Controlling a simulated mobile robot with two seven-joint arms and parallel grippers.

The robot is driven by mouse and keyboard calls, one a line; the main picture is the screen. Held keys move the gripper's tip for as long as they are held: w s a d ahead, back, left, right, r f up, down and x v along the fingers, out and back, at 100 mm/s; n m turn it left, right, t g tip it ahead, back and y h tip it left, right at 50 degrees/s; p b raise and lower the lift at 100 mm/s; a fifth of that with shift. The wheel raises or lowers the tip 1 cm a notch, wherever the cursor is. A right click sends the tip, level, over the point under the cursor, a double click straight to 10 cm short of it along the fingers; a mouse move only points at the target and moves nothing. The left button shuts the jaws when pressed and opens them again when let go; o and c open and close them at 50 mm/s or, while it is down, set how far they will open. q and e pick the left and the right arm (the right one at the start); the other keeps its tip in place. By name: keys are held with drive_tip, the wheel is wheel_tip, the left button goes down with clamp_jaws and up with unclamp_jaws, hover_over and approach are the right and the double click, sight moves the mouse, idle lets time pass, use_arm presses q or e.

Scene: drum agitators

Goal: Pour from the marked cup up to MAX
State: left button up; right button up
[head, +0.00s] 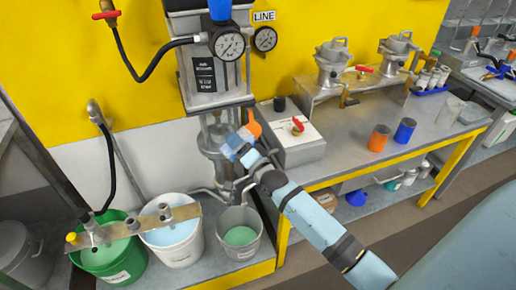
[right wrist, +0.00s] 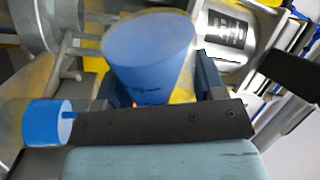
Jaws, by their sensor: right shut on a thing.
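My right gripper (head: 246,152) is shut on a cup (head: 230,142) in front of the tall metal apparatus (head: 205,60), just left of the grey box with the red knob. The cup looks translucent with blue in it and seems tilted. In the right wrist view, the cup (right wrist: 150,50) is blue and tapered, with a small dark mark low on its side, between the fingers of the gripper (right wrist: 158,88). A clear vessel with blue inside (right wrist: 47,122) shows at lower left there. I cannot read a MAX mark. My left gripper is not in view.
An orange object (head: 254,129) is right behind the cup. Below stand a green bucket (head: 110,262), a white bucket (head: 172,240) and a grey bucket (head: 239,236). An orange cup (head: 378,138) and a blue cup (head: 404,130) stand on the bench. The bench front is clear.

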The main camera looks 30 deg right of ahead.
drive_tip(key=shift+f+m+b, duration=0.55)
drive_tip(key=shift+m+b, duration=0.05)
drive_tip(key=shift+b, duration=0.1)
idle(1.0)
